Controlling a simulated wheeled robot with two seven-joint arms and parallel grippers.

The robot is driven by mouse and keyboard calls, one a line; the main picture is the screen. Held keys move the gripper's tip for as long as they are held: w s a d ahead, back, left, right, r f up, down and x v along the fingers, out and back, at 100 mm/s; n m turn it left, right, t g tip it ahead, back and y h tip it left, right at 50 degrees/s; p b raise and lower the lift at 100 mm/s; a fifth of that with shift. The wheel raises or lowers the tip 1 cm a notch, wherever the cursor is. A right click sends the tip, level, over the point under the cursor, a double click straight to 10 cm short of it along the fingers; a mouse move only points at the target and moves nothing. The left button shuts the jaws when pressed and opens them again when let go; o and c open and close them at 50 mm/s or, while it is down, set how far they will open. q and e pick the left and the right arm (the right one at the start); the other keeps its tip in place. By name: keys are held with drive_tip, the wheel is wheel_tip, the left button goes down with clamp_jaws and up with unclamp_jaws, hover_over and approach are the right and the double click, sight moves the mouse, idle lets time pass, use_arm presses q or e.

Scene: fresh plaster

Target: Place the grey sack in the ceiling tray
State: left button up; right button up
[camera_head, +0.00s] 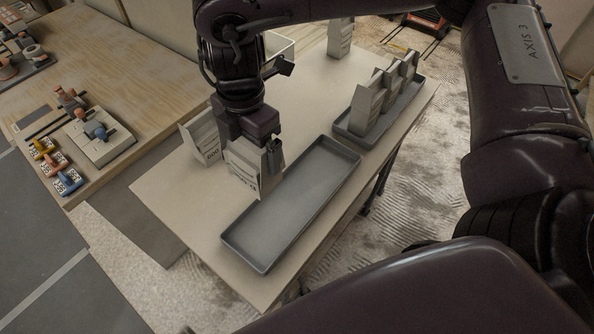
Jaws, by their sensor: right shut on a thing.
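My right gripper (256,150) points down and is shut on the top of a pale grey sack (247,173) with dark print. The held sack is upright beside the left long edge of an empty dark grey tray (292,212); I cannot tell whether its base touches the table. A second tray (408,105) at the back right holds several pale sacks (368,104) in a row. No label shows which tray is the ceiling one. My left gripper is not in view.
Another pale sack (200,138) stands just left of the held one, and one more (340,38) stands at the back of the light table (185,205). A wooden bench (120,60) with small tools and valves is at the left.

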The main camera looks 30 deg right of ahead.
sight(248, 166)
drive_tip(key=n, duration=0.1)
drive_tip(key=a+n, duration=0.1)
drive_tip(key=n, duration=0.1)
drive_tip(key=shift+s, duration=0.3)
drive_tip(key=n, duration=0.3)
drive_tip(key=shift+s+a+r, duration=0.1)
drive_tip(key=shift+s+a, duration=0.05)
drive_tip(key=shift+s, duration=0.05)
drive_tip(key=n, duration=0.3)
drive_tip(key=shift+s+a+b, duration=0.1)
drive_tip(key=shift+s+b, duration=0.2)
drive_tip(key=shift+b, duration=0.05)
drive_tip(key=n, duration=0.2)
drive_tip(key=s+n, duration=0.1)
drive_tip(key=n, duration=0.2)
drive_tip(key=shift+a+r, duration=0.1)
drive_tip(key=shift+a, duration=0.1)
use_arm(q)
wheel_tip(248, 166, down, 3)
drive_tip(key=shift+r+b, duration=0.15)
drive_tip(key=shift+b, duration=0.8)
use_arm(e)
wheel_tip(248, 166, down, 20)
drive_tip(key=n, duration=0.4)
drive_tip(key=shift+s+a, duration=0.3)
